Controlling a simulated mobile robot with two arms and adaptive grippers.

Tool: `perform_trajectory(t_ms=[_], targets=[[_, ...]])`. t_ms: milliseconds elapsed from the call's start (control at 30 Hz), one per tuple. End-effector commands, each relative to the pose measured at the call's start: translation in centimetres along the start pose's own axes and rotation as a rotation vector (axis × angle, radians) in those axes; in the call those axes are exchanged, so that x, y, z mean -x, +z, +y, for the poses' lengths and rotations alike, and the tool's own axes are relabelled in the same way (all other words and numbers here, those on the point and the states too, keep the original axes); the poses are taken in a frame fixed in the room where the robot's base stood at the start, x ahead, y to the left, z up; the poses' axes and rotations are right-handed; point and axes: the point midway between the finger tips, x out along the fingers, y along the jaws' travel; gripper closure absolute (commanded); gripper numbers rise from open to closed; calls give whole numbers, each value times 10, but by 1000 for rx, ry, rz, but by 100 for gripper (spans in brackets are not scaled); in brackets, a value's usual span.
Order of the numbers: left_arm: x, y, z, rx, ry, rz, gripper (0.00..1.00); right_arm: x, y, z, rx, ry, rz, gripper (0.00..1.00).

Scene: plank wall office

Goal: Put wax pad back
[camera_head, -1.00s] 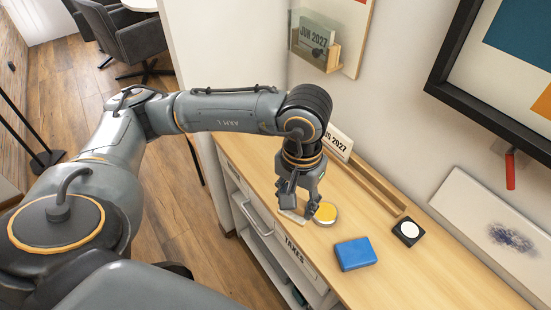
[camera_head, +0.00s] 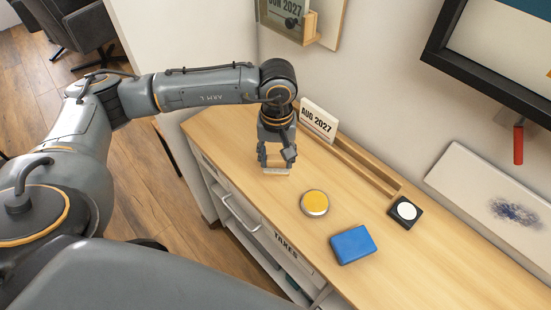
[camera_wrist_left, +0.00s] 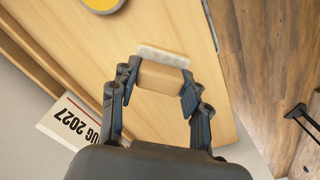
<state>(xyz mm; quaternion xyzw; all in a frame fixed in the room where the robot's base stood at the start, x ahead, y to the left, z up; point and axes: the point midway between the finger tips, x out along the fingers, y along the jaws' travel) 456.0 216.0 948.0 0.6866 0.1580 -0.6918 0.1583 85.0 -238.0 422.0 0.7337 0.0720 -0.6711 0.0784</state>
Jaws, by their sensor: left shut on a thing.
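My left gripper (camera_head: 276,163) is shut on a small wooden block with a whitish fuzzy face, which looks like the wax pad (camera_head: 276,171). In the left wrist view the pad (camera_wrist_left: 163,79) sits between both fingers, its pale face turned away from the palm. It is over the far-left part of the wooden top; I cannot tell if it touches the surface. A round tin with a yellow top (camera_head: 314,203) stands nearer, to the right of the gripper. My right gripper is not in view.
A blue block (camera_head: 353,245) and a black square holder with a white disc (camera_head: 405,211) are on the cabinet top (camera_head: 290,232). An "AUG 2027" card (camera_head: 318,121) stands in a long wooden rail (camera_head: 367,167) along the wall. The top around the gripper is clear.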

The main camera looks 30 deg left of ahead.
Motion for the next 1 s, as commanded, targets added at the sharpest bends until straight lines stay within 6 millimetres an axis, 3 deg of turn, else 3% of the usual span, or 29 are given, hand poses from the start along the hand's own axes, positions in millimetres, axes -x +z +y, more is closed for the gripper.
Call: perform_trajectory(t_ms=[200, 367, 600, 967, 1000], targets=[[-22, -19, -2, -1, 2, 1, 79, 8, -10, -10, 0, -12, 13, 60], [-31, -26, -4, 0, 0, 1, 79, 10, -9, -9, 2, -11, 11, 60], [-61, -26, -3, -2, 2, 1, 79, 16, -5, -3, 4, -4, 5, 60], [-66, -26, -3, -1, 2, 2, 79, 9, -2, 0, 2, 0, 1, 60], [-64, -26, -3, -1, 2, 2, 48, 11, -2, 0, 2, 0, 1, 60]])
